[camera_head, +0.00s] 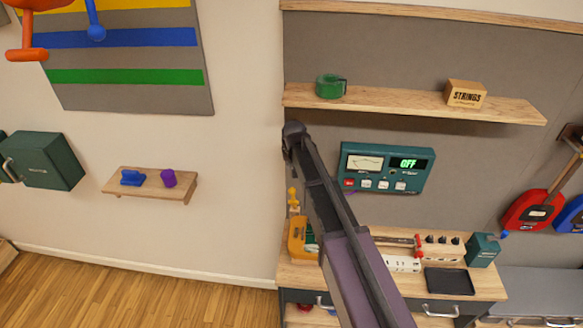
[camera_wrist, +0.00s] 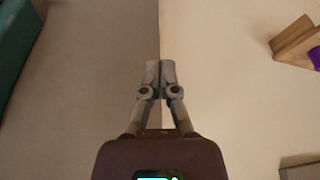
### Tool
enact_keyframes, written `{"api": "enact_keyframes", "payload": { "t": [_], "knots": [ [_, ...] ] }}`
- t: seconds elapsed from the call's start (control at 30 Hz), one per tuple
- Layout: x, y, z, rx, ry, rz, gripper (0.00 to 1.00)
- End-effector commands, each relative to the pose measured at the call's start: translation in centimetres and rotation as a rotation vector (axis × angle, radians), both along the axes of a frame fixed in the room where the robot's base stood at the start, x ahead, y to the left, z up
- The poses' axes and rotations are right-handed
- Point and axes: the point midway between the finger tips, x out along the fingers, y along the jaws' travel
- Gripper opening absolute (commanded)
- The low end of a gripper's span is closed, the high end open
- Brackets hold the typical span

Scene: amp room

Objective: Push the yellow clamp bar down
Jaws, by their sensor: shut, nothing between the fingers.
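A yellow upright piece (camera_head: 293,199), which looks like the clamp bar, stands above a yellow-orange body (camera_head: 298,240) at the left end of the workbench. My arm crosses in front just to its right and hides part of the bench behind it. My gripper (camera_wrist: 160,66) is shut and empty in the wrist view, with its fingertips together in front of the wall edge. The clamp bar does not show in the wrist view. In the head view my arm's dark end is well above the clamp, and I cannot make out separate fingers.
A teal meter (camera_head: 386,168) reading OFF hangs right of my arm. Above it a wooden shelf (camera_head: 400,101) holds green tape (camera_head: 330,86) and a strings box (camera_head: 466,93). A power strip (camera_head: 402,263) and black tray (camera_head: 449,281) lie on the bench. A small shelf (camera_head: 150,188) is at left.

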Motion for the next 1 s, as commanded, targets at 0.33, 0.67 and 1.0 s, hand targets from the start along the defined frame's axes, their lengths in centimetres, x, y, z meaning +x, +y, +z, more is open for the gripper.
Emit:
{"api": "enact_keyframes", "payload": {
  "t": [0.33,0.67,1.0],
  "knots": [
    [0.9,0.3,-3.1,0.0,0.0,0.001,0.0],
    [1.6,0.6,-5.6,0.0,0.0,0.001,0.0],
    [2.4,0.9,-8.1,0.0,0.0,0.001,0.0]
  ]
}}
